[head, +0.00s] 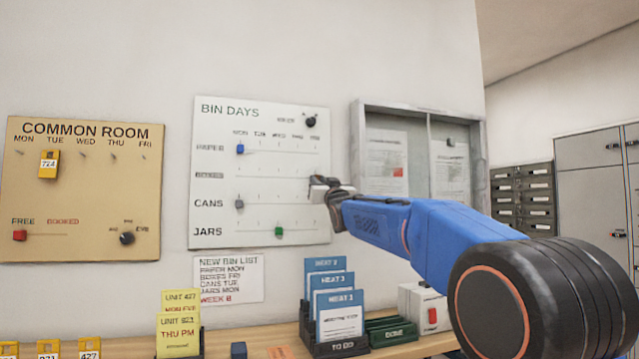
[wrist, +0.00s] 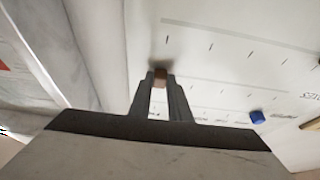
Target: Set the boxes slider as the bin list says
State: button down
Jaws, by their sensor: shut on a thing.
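The white BIN DAYS board (head: 262,215) has rows for paper, boxes, cans and jars. My gripper (head: 322,187) is at the right end of the boxes row, by the FRI column. In the wrist view my gripper (wrist: 160,79) is shut on the brown boxes slider (wrist: 161,75); the arm's end hides that slider in the head view. The blue paper slider (head: 240,148) is at MON, the grey cans slider (head: 239,203) at MON, the green jars slider (head: 279,232) near WED. The NEW BIN LIST (head: 228,280) reads paper MON, boxes FRI, cans TUE, jars MON, week B.
A black knob (head: 311,121) sits at the board's top right. A grey-framed notice case (head: 357,150) is close right of my gripper. The COMMON ROOM board (head: 80,200) hangs left. Below, a wooden shelf (head: 285,335) holds card racks.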

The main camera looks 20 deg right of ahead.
jog(key=shift+d, duration=0.1)
jog(key=c, duration=1.6)
grip_release()
jog(key=shift+d, duration=0.15)
jog(key=shift+c, duration=0.2)
jog(key=v, duration=1.7)
jog(key=shift+s+f, duration=0.15)
jog(key=shift+f, duration=0.1)
jog(key=s+a+f+g, duration=0.1)
jog(key=s+f+g, duration=0.2)
jog(key=s+f, duration=0.5)
jog(key=s+f+m+g+h, duration=0.1)
jog(key=s+f+g, duration=0.3)
jog(key=f, duration=0.8)
jog(key=s+a+f+g, duration=0.1)
jog(key=s+f+g, duration=0.2)
jog(key=s+f, duration=0.5)
jog(key=s+a+f+g+y, duration=0.1)
jog(key=s+f+g, duration=0.6)
jog(key=s+f, duration=1.3)
notch_tip(320, 180, down, 3)
jog(key=shift+s+a+r+n+g, duration=0.1)
jog(key=shift+s+a+n+g, duration=0.25)
jog(key=shift+a, duration=0.35)
